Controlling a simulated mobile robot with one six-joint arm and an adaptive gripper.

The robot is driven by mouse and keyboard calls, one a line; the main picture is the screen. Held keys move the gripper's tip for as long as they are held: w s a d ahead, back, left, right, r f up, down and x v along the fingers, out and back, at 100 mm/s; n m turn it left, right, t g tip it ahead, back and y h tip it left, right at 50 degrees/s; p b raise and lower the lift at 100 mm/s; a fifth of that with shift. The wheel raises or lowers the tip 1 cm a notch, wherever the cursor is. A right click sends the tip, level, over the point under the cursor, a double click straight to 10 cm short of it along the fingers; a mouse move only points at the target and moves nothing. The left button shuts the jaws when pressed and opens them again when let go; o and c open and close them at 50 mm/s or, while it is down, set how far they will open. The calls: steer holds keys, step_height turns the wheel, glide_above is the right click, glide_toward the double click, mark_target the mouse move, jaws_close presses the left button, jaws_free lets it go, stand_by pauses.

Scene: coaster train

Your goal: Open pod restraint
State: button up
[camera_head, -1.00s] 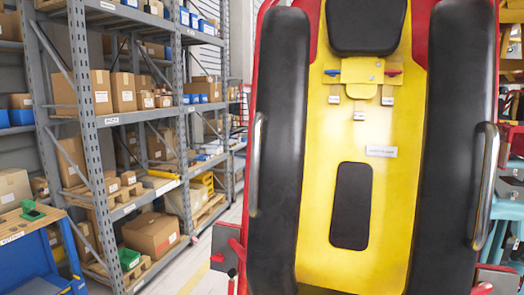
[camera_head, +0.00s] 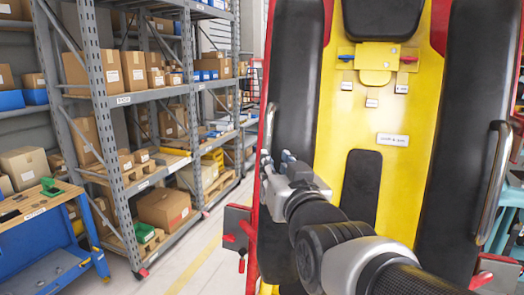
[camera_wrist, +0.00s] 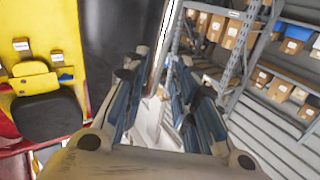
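The pod restraint has two long black pads (camera_head: 460,130) beside a yellow panel (camera_head: 405,120), with a silver grab handle (camera_head: 492,180) on the right pad. Part of the left handle (camera_head: 267,128) shows at the left pad's outer edge. My gripper (camera_head: 275,160) is at that edge, by the left handle. In the wrist view, my gripper (camera_wrist: 160,75) has its fingers apart. A pale bar (camera_wrist: 166,32) runs down toward the gap between them, beside a black pad (camera_wrist: 118,40). I cannot tell whether the fingers touch the handle.
Grey shelving (camera_head: 100,110) with cardboard boxes stands at the left. A blue workbench (camera_head: 45,225) is at the lower left. A grey bracket with red parts (camera_head: 238,232) juts out left of the pod. The floor (camera_head: 190,255) between shelving and pod is clear.

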steer(key=w, duration=0.3)
steer(key=w+a, duration=0.1)
steer(key=w, duration=0.5)
steer(key=shift+a+p, duration=0.3)
steer(key=shift+c, duration=0.2)
jaws_close()
